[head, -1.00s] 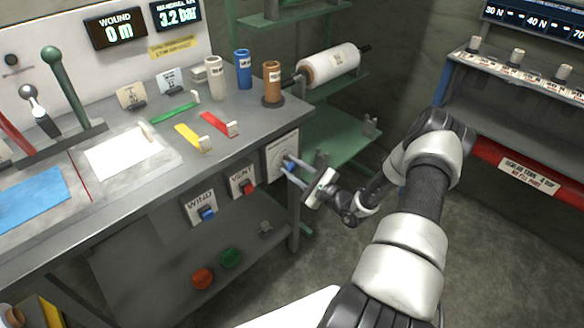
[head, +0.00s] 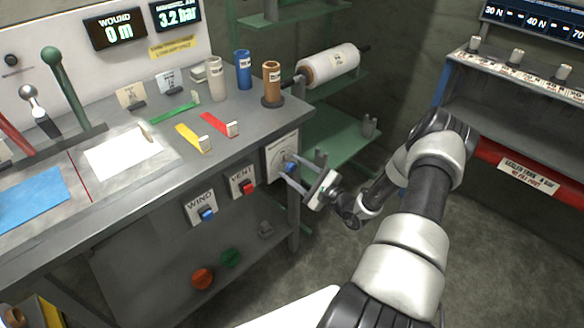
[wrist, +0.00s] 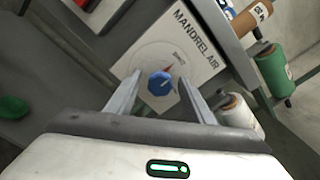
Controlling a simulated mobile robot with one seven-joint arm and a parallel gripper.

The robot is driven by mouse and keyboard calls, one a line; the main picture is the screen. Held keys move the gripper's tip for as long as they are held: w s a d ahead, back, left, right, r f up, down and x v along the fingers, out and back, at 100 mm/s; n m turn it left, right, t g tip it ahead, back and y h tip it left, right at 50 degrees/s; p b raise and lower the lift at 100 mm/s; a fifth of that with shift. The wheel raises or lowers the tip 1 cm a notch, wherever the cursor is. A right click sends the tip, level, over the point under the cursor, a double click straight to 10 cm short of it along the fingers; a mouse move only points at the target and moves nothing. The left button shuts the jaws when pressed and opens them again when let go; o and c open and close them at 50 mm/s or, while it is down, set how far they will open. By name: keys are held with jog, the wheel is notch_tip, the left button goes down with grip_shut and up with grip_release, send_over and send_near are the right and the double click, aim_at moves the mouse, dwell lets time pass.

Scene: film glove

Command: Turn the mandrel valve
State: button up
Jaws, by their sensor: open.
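The mandrel valve is a blue knob (wrist: 160,83) on a white plate (wrist: 172,48) marked MANDREL AIR in the wrist view. In the head view the plate (head: 282,156) is on the bench's right end and the knob (head: 289,168) shows between my fingers. My gripper (wrist: 160,95) is open, with one finger on each side of the knob. Gaps show between the fingers and the knob in the wrist view. The knob's white mark points up and right, near a small red mark on the dial. Whether the fingertips reach past the knob's face is hard to tell.
The VENT switch (head: 243,183) and WIND switch (head: 202,210) sit left of the valve on the bench front. A green shelf (head: 335,142) stands behind my gripper. The display above the bench (head: 176,14) reads 3.2 bar. The floor to the right is free.

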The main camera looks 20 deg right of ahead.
jog(key=p+v, duration=0.1)
jog(key=v, duration=1.5)
jog(key=shift+s, duration=0.25)
jog(key=shift+r, duration=0.1)
